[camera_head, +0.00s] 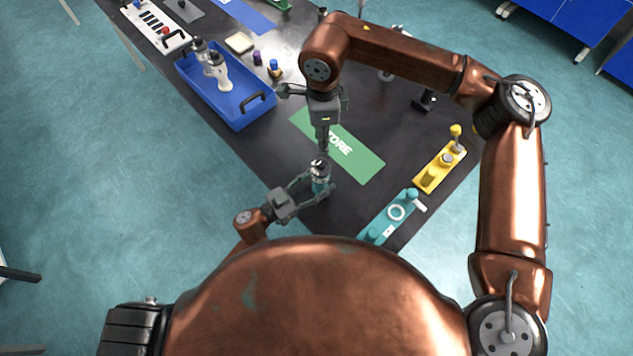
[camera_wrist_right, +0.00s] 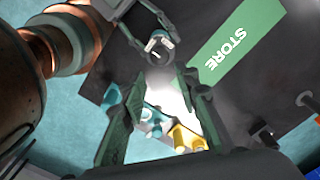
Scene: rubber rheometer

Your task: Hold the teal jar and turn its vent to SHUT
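The teal jar (camera_head: 320,184) has a dark top and stands upright near the table's front edge. My left gripper (camera_head: 318,188) is shut around its body from the left. In the right wrist view the jar's dark round top with a pale mark, the vent (camera_wrist_right: 157,43), shows between the left gripper's fingers. The vent's exact setting is too small to read. My right gripper (camera_head: 323,151) points down just above the jar's top. In the right wrist view its fingers (camera_wrist_right: 155,88) are apart with nothing between them, and the jar top lies beyond the tips.
A green STORE mat (camera_head: 363,163) lies behind the jar. A teal fixture (camera_head: 377,232) and a yellow fixture (camera_head: 428,181) stand to the right.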

